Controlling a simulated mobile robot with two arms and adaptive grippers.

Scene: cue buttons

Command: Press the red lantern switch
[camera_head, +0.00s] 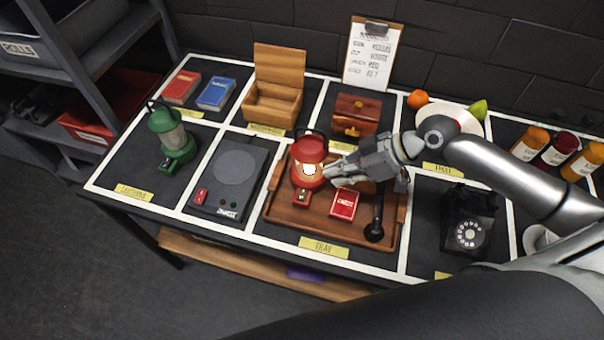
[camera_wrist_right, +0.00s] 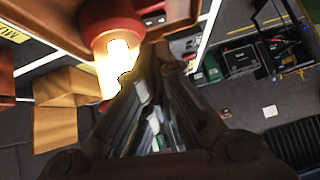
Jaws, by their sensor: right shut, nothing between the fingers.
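The red lantern (camera_head: 309,155) stands upright on the wooden tray (camera_head: 285,212) in the head view, and its glass glows. Its base carries a small switch (camera_head: 303,196) at the front. My right gripper (camera_head: 334,174) is shut and empty, with its fingertips close to the right side of the lantern's glass; I cannot tell whether they touch. In the right wrist view the glowing lantern (camera_wrist_right: 112,50) is at the upper left, just beyond the gripper's fingers (camera_wrist_right: 150,75). My left gripper is not in view.
A red card box (camera_head: 344,204) and a black-ended tool (camera_head: 375,232) share the tray. A green lantern (camera_head: 171,135) and a grey device with a red button (camera_head: 228,178) stand to the left. A black telephone (camera_head: 468,220) is at the right.

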